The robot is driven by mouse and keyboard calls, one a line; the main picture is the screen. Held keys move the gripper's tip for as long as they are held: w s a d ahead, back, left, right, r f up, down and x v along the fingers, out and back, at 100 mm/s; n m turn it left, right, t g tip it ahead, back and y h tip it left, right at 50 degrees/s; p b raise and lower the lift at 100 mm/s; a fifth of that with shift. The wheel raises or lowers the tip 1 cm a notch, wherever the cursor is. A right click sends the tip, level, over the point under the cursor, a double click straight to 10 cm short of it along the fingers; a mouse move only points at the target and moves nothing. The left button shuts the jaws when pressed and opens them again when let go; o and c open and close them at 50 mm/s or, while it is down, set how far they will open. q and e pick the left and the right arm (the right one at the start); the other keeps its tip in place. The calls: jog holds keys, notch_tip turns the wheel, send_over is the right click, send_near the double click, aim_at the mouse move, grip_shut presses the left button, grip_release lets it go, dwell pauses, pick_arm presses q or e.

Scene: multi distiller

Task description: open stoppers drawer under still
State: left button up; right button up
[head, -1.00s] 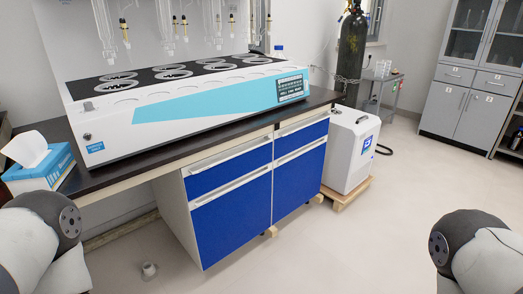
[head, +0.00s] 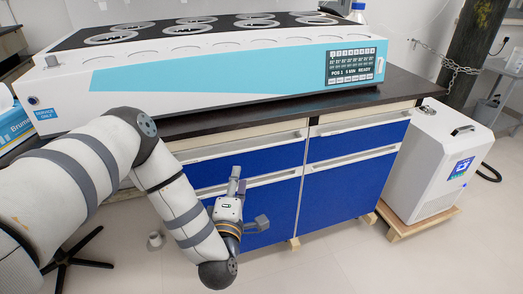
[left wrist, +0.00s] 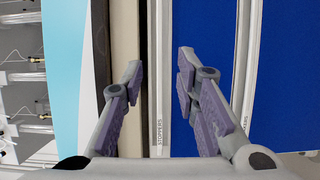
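The stoppers drawer (head: 262,161) is the upper left blue drawer in the cabinet under the still (head: 225,68), and it looks shut. Its pale handle strip (left wrist: 159,100) runs along its top edge and bears the label STOPPERS in the left wrist view. My left gripper (head: 238,178) is in front of the left drawers in the head view. In the left wrist view my left gripper (left wrist: 160,70) is open, with one finger on each side of the strip in the picture. Contact cannot be told. My right gripper is out of view.
A lower left drawer (head: 280,205) and two right drawers (head: 350,143) share the cabinet. The dark countertop (head: 390,88) overhangs them. A white machine (head: 432,160) on a wooden pallet stands at the right. A stool base (head: 75,250) is on the floor at left.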

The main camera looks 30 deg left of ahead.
aim_at(241, 152)
pick_arm(q)
jog(key=x, duration=1.1)
jog(key=shift+s+a+b, duration=0.1)
jog(key=shift+a+b, duration=0.05)
jog(key=shift+b, duration=0.25)
jog(key=shift+c, duration=0.3)
grip_shut()
